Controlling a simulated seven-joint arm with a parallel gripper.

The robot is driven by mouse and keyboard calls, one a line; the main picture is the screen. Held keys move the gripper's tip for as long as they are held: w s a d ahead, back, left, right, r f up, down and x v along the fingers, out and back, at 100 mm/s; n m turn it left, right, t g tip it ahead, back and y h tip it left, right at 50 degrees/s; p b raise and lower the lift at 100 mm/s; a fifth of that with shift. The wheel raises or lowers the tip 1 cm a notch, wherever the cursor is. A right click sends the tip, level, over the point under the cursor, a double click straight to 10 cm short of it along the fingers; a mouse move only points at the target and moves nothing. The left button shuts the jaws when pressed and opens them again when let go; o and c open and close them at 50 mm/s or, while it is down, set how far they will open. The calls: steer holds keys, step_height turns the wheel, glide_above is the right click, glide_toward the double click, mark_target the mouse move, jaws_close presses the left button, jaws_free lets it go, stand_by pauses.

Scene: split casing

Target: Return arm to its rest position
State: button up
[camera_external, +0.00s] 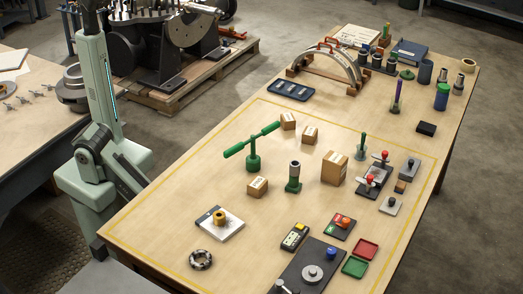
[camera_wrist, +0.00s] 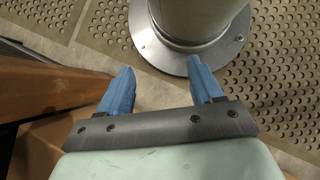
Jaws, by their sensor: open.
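My gripper (camera_wrist: 160,68) shows in the wrist view with its two blue fingers spread apart. Nothing is held between them. The fingers point down past the table toward a perforated floor mat (camera_wrist: 85,60). In the external view my pale green arm is folded upright at the left edge of the workbench (camera_external: 150,222). My gripper cannot be made out clearly there. It is off the bench top and apart from the things on it.
Another table (camera_external: 50,120) stands at the left. A machine (camera_external: 160,40) sits on a pallet behind my arm.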

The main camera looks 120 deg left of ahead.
steer(key=shift+s+d+r+m+y, duration=0.35)
steer(key=shift+d+m+y, duration=0.3)
steer(key=shift+m, duration=0.4)
steer(key=shift+s+d+r+m+y, duration=0.15)
steer(key=shift+s+d+m+y, duration=0.4)
steer(key=shift+m, duration=0.55)
steer(key=shift+s+d+r+m+y, duration=0.3)
steer(key=shift+d+m+y, duration=0.4)
steer(key=shift+m, duration=0.35)
